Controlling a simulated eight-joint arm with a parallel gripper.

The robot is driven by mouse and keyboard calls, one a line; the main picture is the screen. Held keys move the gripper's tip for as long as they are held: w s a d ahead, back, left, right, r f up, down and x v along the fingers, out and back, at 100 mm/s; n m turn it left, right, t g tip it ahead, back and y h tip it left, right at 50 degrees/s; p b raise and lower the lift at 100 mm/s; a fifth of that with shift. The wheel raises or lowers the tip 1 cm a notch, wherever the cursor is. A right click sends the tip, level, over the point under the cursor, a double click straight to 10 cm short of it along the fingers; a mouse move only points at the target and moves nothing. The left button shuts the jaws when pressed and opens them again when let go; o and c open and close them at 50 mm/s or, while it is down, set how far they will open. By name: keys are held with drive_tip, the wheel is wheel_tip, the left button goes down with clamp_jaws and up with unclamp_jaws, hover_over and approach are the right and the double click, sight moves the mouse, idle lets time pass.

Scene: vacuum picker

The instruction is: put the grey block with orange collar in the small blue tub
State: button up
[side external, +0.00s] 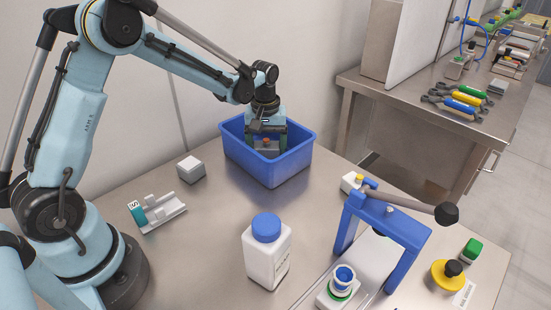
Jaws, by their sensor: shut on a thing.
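The small blue tub (285,172) stands at the back of the steel table. My gripper (266,146) is over the tub's opening, pointing down, with its fingertips at about rim height or inside. It is shut on the grey block with orange collar (266,148), which shows between the fingers. The orange part is at the top of the block. The tub's front wall hides its floor, so I cannot tell whether the block touches the bottom.
A white bottle with blue cap (267,252) stands at the front middle. A small grey box (191,169) and a white holder (158,211) lie left of the tub. A blue frame with a black-ended lever (385,225) stands at right. Table space around the bottle is clear.

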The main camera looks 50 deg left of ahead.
sight(266, 141)
drive_tip(key=shift+f, duration=0.1)
drive_tip(key=o, duration=1)
wheel_tip(266, 141, up, 12)
drive_tip(key=shift+s+d+r+m+t, duration=0.15)
drive_tip(key=shift+s+d+m+t, duration=1)
drive_tip(key=shift+s, duration=1.55)
drive_tip(key=shift+s+d+r+m+t, duration=0.15)
drive_tip(key=shift+s+d+m+t, duration=0.85)
drive_tip(key=shift+s+m, duration=1.25)
drive_tip(key=shift+s+d+r+m+t, duration=0.15)
drive_tip(key=shift+s+d+m+t, duration=0.8)
drive_tip(key=shift+s, duration=2.15)
drive_tip(key=shift+a+t, duration=0.35)
drive_tip(key=shift+t, duration=0.15)
